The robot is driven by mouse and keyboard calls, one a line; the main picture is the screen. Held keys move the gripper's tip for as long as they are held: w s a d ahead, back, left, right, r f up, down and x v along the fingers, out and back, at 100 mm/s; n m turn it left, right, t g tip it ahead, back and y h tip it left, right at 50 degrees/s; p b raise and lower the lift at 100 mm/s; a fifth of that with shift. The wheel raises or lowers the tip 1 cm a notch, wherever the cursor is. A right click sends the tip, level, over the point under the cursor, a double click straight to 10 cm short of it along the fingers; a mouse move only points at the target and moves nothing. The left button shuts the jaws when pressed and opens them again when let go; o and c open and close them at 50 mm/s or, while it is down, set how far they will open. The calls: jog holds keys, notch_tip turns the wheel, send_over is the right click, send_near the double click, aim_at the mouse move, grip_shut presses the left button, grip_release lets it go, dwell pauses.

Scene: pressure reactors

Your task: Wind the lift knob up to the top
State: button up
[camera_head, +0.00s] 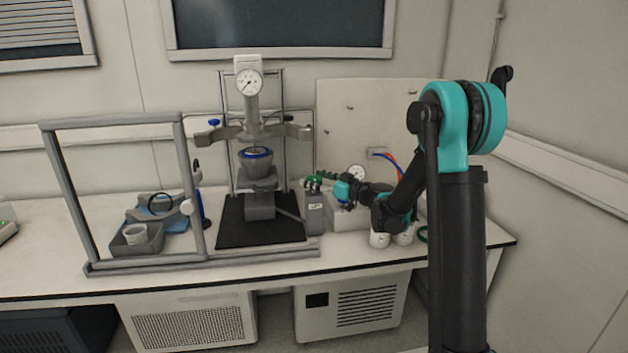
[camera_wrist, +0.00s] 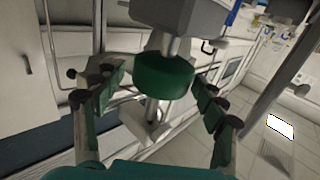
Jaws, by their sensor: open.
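A green round knob (camera_wrist: 165,76) on a grey shaft shows in the wrist view; I take it for the lift knob. My gripper (camera_wrist: 158,98) is open, with one finger on each side of the knob and gaps between. In the head view my gripper (camera_head: 316,184) reaches in from the right at the top of a grey upright box (camera_head: 314,214), and the knob is hard to make out there. The reactor's grey vessel with a blue rim (camera_head: 256,158) sits on its lift support (camera_head: 259,204), below the gauge head (camera_head: 250,100).
A black mat (camera_head: 233,235) lies under the reactor. A grey frame (camera_head: 190,205) stands to the left, with a grey tray (camera_head: 125,243) behind it. White jars (camera_head: 379,238) and a second gauge (camera_head: 357,172) are close to my forearm. The front bench strip is clear.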

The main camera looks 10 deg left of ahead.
jog(key=shift+a, duration=0.1)
jog(key=shift+c, duration=0.6)
jog(key=c, duration=1.1)
